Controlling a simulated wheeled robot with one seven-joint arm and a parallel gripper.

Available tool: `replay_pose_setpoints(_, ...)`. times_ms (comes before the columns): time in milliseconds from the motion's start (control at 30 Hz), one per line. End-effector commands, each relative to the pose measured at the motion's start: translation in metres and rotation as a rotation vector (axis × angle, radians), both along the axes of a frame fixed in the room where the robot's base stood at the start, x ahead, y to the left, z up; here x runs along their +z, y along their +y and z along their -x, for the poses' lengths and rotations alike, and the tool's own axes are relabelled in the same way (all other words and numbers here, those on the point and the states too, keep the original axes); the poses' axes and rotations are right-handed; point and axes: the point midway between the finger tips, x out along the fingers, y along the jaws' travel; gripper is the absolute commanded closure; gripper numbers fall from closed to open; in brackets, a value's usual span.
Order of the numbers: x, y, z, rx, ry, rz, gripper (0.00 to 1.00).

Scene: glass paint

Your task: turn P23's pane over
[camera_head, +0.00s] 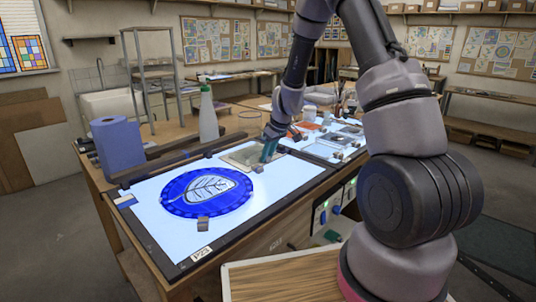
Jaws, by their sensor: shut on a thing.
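P23's pane, a round blue disc (181,200) with a pale leaf-like centre and dark line work, lies flat on the bright light panel (268,200). A "P23" label (201,254) is at the panel's near edge. My gripper (271,146) is beyond the pane, up and right of it, above a beige tray or pad (238,156). It is shut on a small teal thing (268,154), too small to identify. It is apart from the pane. The fingertips are hard to make out.
A small grey block (203,223) is at the pane's near edge. A second lit panel with several flat pieces (322,150) lies to the right. A wooden board (285,278) is in front.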

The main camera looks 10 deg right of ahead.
Motion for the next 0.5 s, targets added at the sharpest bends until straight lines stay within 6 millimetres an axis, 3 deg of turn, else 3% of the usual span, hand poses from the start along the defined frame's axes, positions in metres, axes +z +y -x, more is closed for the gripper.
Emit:
replay_pose_setpoints(67, -0.0008, -0.0002, -0.0001, 0.000, 0.000, 0.000, 1.00)
replay_pose_setpoints(100, -0.0008, -0.0002, -0.0001, 0.000, 0.000, 0.000, 0.61)
replay_pose_setpoints(167, -0.0008, -0.0002, -0.0001, 0.000, -0.001, 0.001, 0.38)
replay_pose_setpoints(200, -0.0008, -0.0002, -0.0001, 0.000, -0.001, 0.001, 0.33)
replay_pose_setpoints(500, 0.0002, -0.0006, 0.0002, 0.000, -0.001, 0.001, 0.33)
